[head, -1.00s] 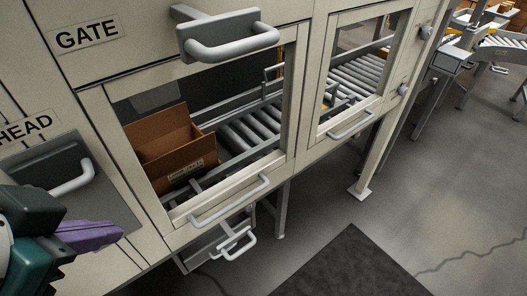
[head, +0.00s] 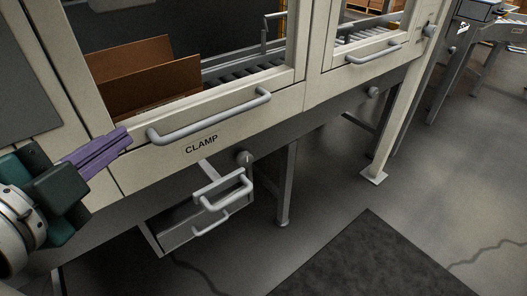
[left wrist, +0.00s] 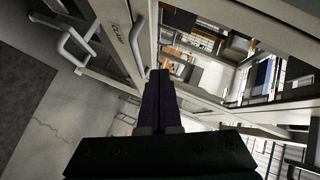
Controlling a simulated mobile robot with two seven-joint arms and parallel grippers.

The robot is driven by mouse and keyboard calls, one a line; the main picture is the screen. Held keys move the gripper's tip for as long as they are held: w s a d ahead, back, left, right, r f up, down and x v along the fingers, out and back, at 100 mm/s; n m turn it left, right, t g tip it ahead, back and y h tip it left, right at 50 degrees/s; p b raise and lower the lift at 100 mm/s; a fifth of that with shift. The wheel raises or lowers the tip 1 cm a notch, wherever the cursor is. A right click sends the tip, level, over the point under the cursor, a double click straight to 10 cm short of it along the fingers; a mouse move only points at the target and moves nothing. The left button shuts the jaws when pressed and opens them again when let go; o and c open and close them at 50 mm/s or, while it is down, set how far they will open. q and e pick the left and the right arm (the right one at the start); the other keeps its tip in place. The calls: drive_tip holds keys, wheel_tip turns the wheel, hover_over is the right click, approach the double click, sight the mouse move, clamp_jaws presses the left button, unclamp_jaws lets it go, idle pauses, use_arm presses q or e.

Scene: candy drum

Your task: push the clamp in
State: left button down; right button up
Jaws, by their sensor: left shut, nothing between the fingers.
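The CLAMP label (head: 201,145) is on the pale machine panel below the window; it also shows in the left wrist view (left wrist: 117,30). Below it a grey D-shaped clamp handle (head: 243,186) sticks out from the machine on a bar, above an open tray-like box with its own small handle (head: 210,224). A grey handle shows at upper left in the left wrist view (left wrist: 72,50). My left gripper (head: 128,134), with purple fingers, is shut and empty in front of the panel, left of and above the clamp handle, apart from it. My right gripper is out of view.
A long window handle (head: 212,117) juts out just right of my left fingers. A round knob (head: 244,157) sits beside the clamp bar. A brown carton (head: 150,75) is behind the window. Machine legs (head: 287,185) stand at right; the floor in front is clear, with a dark mat (head: 360,260).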

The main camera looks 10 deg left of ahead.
use_arm(q)
drive_tip(key=d+f+m+h+b, duration=0.2)
drive_tip(key=f+m+h+b, duration=0.1)
drive_tip(key=f+b, duration=0.5)
drive_tip(key=s+d+f+m+t+h+b, duration=0.1)
drive_tip(key=d+f+m+h+b, duration=0.2)
drive_tip(key=f+m+b, duration=0.2)
drive_tip(key=s+d+f+m+h+b, duration=0.1)
drive_tip(key=d+f+m+h+b, duration=0.2)
drive_tip(key=f+b, duration=0.9)
drive_tip(key=shift+f+m+t, duration=0.4)
drive_tip(key=shift+f+m, duration=0.2)
drive_tip(key=shift+m, duration=0.3)
drive_tip(key=shift+w, duration=0.1)
drive_tip(key=w+r, duration=0.1)
drive_tip(key=w, duration=1)
drive_tip(key=shift+w+d+b, duration=0.2)
drive_tip(key=shift+d+b, duration=0.15)
drive_tip(key=shift+d, duration=0.1)
drive_tip(key=shift+r, duration=0.1)
